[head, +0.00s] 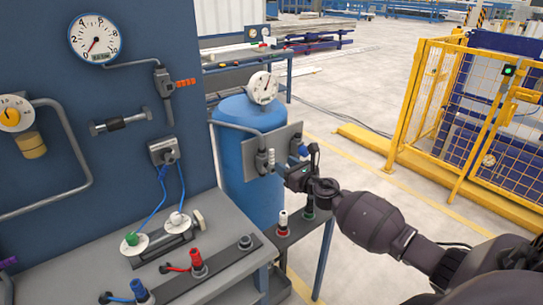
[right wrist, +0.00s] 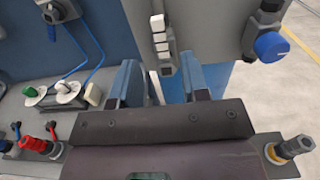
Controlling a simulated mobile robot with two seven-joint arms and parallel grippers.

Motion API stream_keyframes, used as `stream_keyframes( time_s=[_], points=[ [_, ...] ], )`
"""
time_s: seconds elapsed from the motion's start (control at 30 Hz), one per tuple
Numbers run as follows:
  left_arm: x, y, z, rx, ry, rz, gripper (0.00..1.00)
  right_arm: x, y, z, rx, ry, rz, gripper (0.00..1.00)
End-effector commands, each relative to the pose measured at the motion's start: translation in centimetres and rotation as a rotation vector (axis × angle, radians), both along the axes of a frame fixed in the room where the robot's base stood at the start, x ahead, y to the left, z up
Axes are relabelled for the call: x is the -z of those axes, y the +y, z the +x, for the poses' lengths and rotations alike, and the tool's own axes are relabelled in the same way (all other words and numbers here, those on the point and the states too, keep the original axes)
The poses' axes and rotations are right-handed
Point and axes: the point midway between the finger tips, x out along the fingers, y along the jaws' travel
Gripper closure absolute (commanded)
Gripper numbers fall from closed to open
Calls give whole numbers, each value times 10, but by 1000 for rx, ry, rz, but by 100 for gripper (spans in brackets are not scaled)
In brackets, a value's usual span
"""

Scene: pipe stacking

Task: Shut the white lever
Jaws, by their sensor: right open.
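The white lever (head: 271,158) is a small upright white handle on a grey plate (head: 255,155) in front of a blue tank (head: 245,185). In the right wrist view the white lever (right wrist: 159,38) looks segmented and stands just beyond the gap between my fingertips. My right gripper (head: 288,172) is in front of the plate, close to the lever. In the right wrist view its two blue fingers (right wrist: 160,78) are apart with nothing between them. Whether a finger touches the lever cannot be told. My left gripper is not in view.
A blue knob (right wrist: 270,45) is right of the lever; it also shows in the head view (head: 303,150). A workbench (head: 215,225) with red (head: 196,258) and blue (head: 139,289) connectors stands at left. A yellow fence (head: 440,120) stands at right, with open floor before it.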

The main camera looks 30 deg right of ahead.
Motion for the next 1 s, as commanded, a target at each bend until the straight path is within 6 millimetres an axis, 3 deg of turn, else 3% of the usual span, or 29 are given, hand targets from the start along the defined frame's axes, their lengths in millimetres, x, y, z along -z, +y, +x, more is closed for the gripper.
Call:
stream_keyframes(
  time_s=[0.3,0.5,0.93,1.0],
  points=[
    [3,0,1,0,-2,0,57,0,5,49,0,-2,4,58],
    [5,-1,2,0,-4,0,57,0,5,68,1,-1,4,58],
    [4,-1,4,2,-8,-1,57,0,6,75,1,0,3,58],
    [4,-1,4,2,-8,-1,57,0,6,75,1,0,3,68]
  ],
)
